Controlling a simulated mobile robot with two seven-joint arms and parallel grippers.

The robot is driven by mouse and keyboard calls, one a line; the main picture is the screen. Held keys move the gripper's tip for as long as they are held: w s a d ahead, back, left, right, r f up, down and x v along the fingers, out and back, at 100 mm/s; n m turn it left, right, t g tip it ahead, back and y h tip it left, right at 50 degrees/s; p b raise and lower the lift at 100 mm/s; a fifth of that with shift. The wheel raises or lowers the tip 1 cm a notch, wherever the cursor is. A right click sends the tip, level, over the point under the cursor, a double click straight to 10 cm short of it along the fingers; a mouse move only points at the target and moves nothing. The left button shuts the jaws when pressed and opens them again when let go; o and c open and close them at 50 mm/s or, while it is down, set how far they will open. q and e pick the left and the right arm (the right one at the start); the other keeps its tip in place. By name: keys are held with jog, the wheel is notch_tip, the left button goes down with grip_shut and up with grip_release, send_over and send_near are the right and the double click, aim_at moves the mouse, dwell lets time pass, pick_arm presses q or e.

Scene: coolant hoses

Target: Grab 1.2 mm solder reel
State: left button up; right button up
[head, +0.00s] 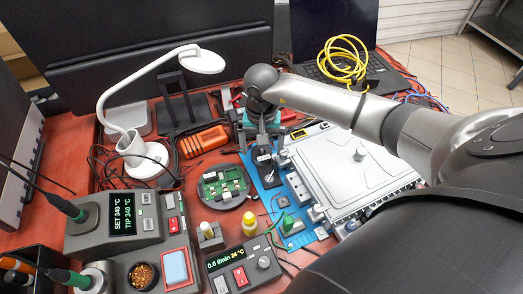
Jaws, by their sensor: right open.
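My right arm comes in from the right, and its gripper (265,162) points down over the left part of the blue mat (270,198). The gripper is open. Its fingertips are small and dark here, and I cannot make out anything between them. I cannot pick out a solder reel with a readable 1.2 mm mark; one may be hidden behind my arm or gripper. My left gripper is not in view.
A white lidded case (350,165) lies right of the gripper. A round holder with a green circuit board (224,182) is at its left.

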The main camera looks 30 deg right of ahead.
grip_shut()
dwell(0.8)
jog(key=shift+r, duration=0.1)
